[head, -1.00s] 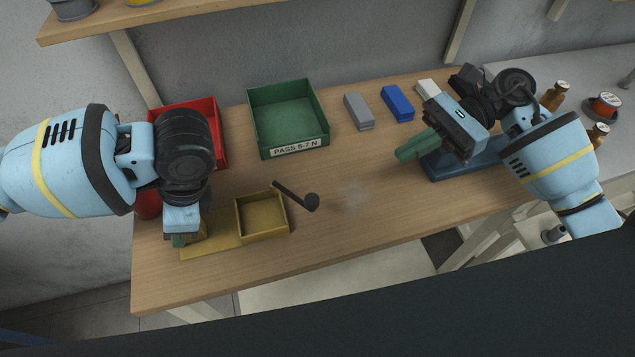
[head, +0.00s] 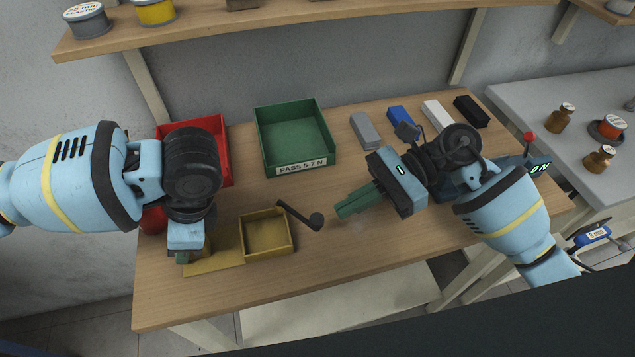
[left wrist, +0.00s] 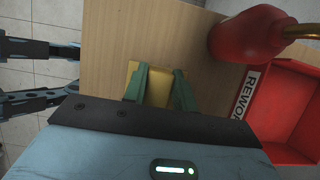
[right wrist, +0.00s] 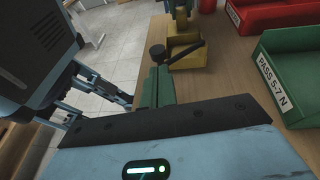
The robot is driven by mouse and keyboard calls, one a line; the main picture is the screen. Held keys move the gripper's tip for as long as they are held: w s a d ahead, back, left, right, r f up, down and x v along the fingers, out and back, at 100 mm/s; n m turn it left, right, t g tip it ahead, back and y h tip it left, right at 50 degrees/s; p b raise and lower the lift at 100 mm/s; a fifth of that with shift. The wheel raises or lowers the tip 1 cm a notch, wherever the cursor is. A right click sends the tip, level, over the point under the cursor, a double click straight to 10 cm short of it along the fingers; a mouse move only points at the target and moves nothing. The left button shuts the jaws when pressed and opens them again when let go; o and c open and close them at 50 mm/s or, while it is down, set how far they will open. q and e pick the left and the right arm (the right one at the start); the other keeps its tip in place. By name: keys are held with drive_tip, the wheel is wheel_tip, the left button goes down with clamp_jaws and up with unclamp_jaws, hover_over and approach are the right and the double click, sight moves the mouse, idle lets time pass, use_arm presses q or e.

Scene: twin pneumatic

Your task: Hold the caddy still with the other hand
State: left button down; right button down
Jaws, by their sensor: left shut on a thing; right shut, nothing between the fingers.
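The caddy (head: 266,234), a small ochre open box with a flat plate to its left, sits near the front left of the table. My left gripper (head: 182,258) is shut on the caddy's left end; in the left wrist view ochre (left wrist: 157,92) shows between the green fingers. A black rod with a round knob (head: 316,220) sticks out at the caddy's right side; it also shows in the right wrist view (right wrist: 158,51). My right gripper (head: 342,209) is shut and empty, right of the knob, apart from the caddy.
A green bin (head: 296,140) marked PASS 5-7 N and a red bin (head: 222,150) stand behind. A red rounded object (left wrist: 247,33) is close to my left gripper. Grey (head: 365,130), blue, white and black blocks lie at the back right.

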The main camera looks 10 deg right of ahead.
drive_tip(key=shift+s+a, duration=0.2)
drive_tip(key=shift+a, duration=0.7)
drive_tip(key=shift+s+a+f+m+t, duration=0.15)
drive_tip(key=shift+s+m+t, duration=0.1)
drive_tip(key=shift+m+t, duration=0.35)
drive_tip(key=shift+s+a+m+t, duration=0.25)
drive_tip(key=shift+s+m+t, duration=0.15)
drive_tip(key=shift+m+t, duration=0.45)
drive_tip(key=shift+s+a+t, duration=0.15)
drive_tip(key=shift+s+t, duration=0.05)
drive_tip(key=shift+t, duration=0.25)
drive_tip(key=shift+s+a, duration=0.45)
drive_tip(key=shift+s, duration=0.05)
drive_tip(key=s+a, duration=0.1)
drive_tip(key=a, duration=0.1)
drive_tip(key=s+a, duration=0.1)
drive_tip(key=a, duration=0.2)
drive_tip(key=s+a, duration=0.1)
drive_tip(key=a, duration=0.1)
drive_tip(key=shift+a+r, duration=0.2)
drive_tip(key=shift+a, duration=0.45)
